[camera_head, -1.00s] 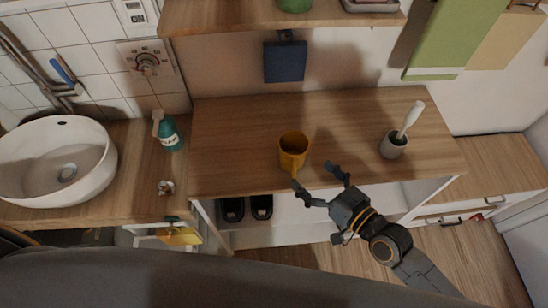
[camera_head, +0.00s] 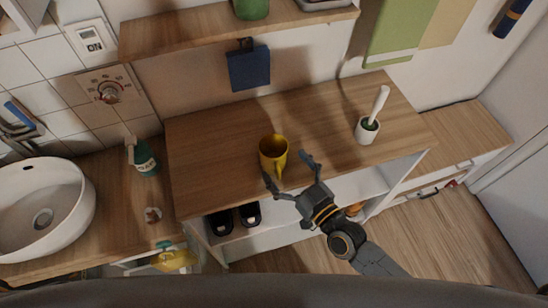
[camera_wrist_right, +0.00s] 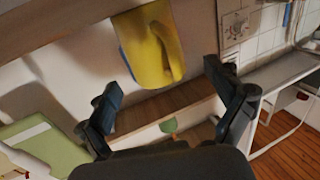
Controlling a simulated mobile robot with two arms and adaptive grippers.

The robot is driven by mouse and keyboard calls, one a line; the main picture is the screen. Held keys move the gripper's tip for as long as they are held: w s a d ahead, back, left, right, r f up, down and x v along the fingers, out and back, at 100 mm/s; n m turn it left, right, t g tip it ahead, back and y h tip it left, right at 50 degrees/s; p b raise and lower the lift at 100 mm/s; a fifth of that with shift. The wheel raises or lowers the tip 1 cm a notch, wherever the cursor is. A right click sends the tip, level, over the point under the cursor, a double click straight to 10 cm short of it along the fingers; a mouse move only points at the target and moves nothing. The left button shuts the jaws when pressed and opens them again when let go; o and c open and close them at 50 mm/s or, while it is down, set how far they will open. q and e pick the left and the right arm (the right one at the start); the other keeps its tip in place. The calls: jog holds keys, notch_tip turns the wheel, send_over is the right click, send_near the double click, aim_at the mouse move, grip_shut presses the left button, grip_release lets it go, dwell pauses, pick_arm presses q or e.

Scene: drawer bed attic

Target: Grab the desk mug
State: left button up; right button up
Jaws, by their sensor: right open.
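The yellow mug (camera_head: 273,150) stands upright near the front edge of the wooden desk top (camera_head: 215,140) in the head view. Its handle points toward the front. My right gripper (camera_head: 289,168) is open, with its fingers just in front of the mug and to either side of the handle. In the right wrist view the mug (camera_wrist_right: 146,48) appears ahead of and between the open fingers (camera_wrist_right: 166,95), with nothing held. Whether a fingertip touches the mug cannot be told. My left gripper is not in view.
A white cup with a brush (camera_head: 368,129) stands on the desk's right part. A soap bottle (camera_head: 146,160) and a white sink (camera_head: 45,205) are at left. A wooden shelf (camera_head: 200,35) hangs above. Dark shoes (camera_head: 222,222) sit below the desk top.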

aim_at(281, 160)
jog(key=x, duration=0.5)
jog(key=shift+w+d+f+p, duration=0.1)
jog(key=shift+d+f+p, duration=0.05)
jog(key=shift+f+p, duration=0.15)
jog(key=shift+r, duration=0.1)
jog(key=c, duration=1.4)
